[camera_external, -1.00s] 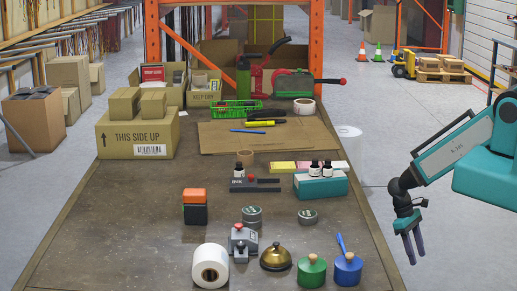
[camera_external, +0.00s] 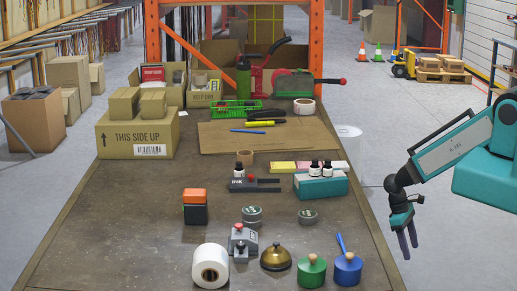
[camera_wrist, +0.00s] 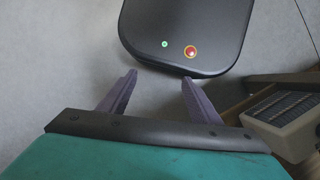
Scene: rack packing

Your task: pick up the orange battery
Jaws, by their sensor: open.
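The orange battery (camera_external: 195,206) stands upright on the table at the left of the middle, with an orange top and a black lower part. My gripper (camera_external: 408,240) hangs off the right edge of the table, far to the right of the battery, fingers pointing down. In the wrist view my gripper (camera_wrist: 158,82) shows two purple fingers apart with nothing between them. The battery is not in the wrist view.
Near the battery are a white roll (camera_external: 210,266), a grey device (camera_external: 242,240), a round tin (camera_external: 252,215) and a brass bell (camera_external: 275,257). Green (camera_external: 312,271) and blue (camera_external: 347,269) lidded pots stand at the front right. The table is bare left of the battery.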

